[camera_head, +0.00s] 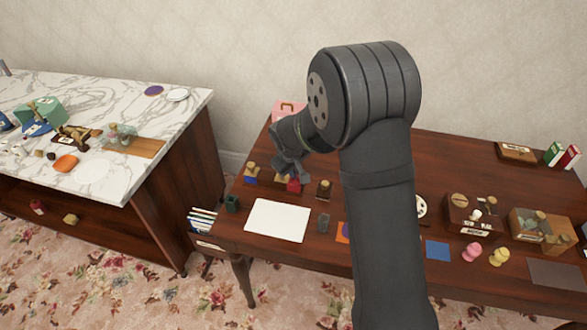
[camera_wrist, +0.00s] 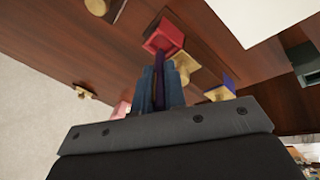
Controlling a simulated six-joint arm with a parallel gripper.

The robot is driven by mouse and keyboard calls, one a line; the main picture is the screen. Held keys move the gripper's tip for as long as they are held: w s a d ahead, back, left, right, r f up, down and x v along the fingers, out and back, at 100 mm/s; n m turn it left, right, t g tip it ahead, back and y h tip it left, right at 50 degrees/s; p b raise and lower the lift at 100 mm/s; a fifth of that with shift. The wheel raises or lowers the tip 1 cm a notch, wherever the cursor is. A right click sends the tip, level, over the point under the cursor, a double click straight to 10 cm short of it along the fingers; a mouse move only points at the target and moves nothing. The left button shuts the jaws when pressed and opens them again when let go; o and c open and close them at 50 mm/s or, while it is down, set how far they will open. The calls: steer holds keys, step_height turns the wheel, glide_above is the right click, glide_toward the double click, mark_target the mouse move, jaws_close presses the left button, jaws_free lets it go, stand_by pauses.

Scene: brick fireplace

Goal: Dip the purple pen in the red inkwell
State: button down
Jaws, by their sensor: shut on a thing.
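My gripper (camera_head: 290,165) is low over the back left of the brown desk (camera_head: 400,160), right above the red inkwell (camera_head: 293,186). In the wrist view my gripper (camera_wrist: 161,88) is shut on the purple pen (camera_wrist: 160,76), a thin dark strip between the fingers. The red inkwell (camera_wrist: 163,35) lies just beyond the fingertips there. The pen's far end points at its near side; I cannot tell whether the tip is inside it. The pen is too small to make out in the head view.
A blue inkwell (camera_head: 251,178) stands left of the red one and a dark inkwell (camera_head: 324,190) right of it. Wooden stoppers lie close by. White paper (camera_head: 277,221) lies in front. A pink box (camera_head: 288,109) stands behind.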

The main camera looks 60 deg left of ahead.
steer(key=shift+f, duration=0.65)
stand_by(1.3)
steer(key=shift+r, duration=0.1)
steer(key=shift+r, duration=3.45)
